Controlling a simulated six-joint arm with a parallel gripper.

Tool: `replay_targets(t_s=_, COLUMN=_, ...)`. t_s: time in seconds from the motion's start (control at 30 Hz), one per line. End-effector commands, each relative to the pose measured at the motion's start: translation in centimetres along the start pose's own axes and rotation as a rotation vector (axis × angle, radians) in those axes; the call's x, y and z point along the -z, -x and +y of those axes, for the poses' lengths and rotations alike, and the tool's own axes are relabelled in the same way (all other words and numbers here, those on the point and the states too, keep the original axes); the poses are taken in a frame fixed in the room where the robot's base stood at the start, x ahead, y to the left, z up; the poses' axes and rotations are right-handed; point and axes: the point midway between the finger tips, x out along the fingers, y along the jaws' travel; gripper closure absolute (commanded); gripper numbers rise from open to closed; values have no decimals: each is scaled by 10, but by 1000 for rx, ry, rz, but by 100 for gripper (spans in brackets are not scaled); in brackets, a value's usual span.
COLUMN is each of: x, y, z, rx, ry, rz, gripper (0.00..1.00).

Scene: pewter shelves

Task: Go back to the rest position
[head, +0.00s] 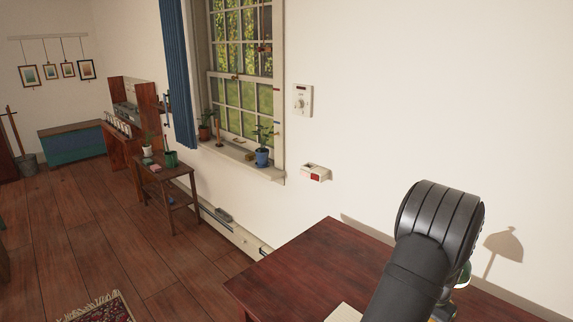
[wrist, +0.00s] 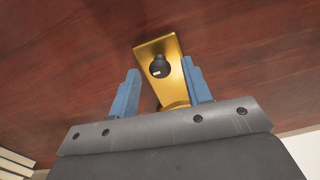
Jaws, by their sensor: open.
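My gripper (wrist: 160,84) shows in the wrist view with its two blue fingers spread apart. A brass-coloured piece with a round black knob (wrist: 174,84) lies between and beyond the fingers. In the head view my black arm stands over the dark red table (head: 310,262), and the gripper itself is hidden.
Part of a green and brass object (head: 464,276) shows behind my arm, and a lamp-shaped shadow falls on the wall. A pale flat item (head: 343,313) lies at the table's front. The table's left part is clear. A red and white wall box (head: 315,173) is above its back edge.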

Motion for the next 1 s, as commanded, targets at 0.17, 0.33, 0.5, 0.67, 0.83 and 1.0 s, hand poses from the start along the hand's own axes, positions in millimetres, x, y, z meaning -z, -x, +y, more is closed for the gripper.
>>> replay_targets(t_s=0.17, x=0, y=0, z=0, rx=0, ry=141, rz=0, gripper=55)
replay_targets(t_s=0.33, x=0, y=0, z=0, rx=0, ry=279, rz=0, gripper=55)
replay_targets(t_s=0.5, x=0, y=0, z=0, rx=0, ry=417, rz=0, gripper=55)
replay_targets(t_s=0.67, x=0, y=0, z=0, rx=0, ry=546, rz=0, gripper=55)
replay_targets(t_s=0.83, x=0, y=0, z=0, rx=0, ry=671, rz=0, gripper=55)
replay_targets(t_s=1.0, x=0, y=0, z=0, rx=0, ry=757, rz=0, gripper=55)
